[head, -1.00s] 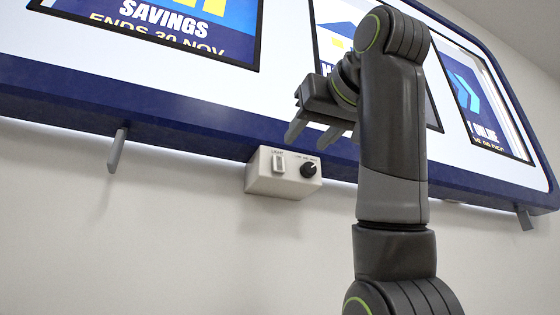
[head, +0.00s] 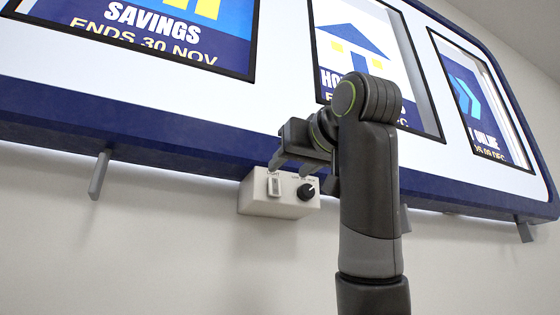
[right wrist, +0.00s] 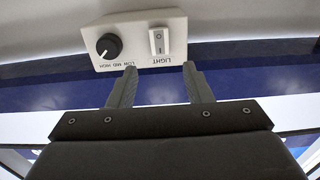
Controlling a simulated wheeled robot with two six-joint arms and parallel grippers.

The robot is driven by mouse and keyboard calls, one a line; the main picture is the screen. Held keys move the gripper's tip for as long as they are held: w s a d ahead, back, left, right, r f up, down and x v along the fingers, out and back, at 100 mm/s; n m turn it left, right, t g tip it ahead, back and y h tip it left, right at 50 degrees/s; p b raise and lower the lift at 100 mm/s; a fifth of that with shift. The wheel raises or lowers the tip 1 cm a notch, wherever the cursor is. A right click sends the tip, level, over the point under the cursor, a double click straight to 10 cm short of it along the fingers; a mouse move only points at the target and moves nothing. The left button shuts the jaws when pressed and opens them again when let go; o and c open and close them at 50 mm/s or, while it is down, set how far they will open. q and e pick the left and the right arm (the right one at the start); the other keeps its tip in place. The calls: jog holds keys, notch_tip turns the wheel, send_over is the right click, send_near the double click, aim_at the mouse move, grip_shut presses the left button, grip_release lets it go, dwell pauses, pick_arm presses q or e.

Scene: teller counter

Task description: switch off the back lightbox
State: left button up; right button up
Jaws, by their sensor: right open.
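The lightbox (head: 200,110) hangs on the wall with a blue frame and bright white panel. Its white control box (head: 262,205) sits under the lower edge, with a LIGHT rocker switch (head: 274,187) at left and a black LOW-MID-HIGH knob (head: 306,192) at right. My right gripper (head: 302,174) is open, just in front of the box's upper part. In the right wrist view the box is upside down; the rocker (right wrist: 159,42) and knob (right wrist: 108,46) lie beyond the open fingertips (right wrist: 159,68), with nothing between them. Contact cannot be told. My left gripper is out of view.
Posters fill the lightbox, including a savings poster (head: 150,30) and a house poster (head: 362,50). Grey brackets (head: 99,175) stick out below its frame. The wall (head: 140,260) below is bare.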

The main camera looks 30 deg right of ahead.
aim_at(275, 180)
jog(key=w+p, duration=0.2)
jog(key=w, duration=0.3)
jog(key=shift+w+d, duration=0.15)
jog(key=shift+w, duration=0.15)
jog(key=shift+c, duration=0.3)
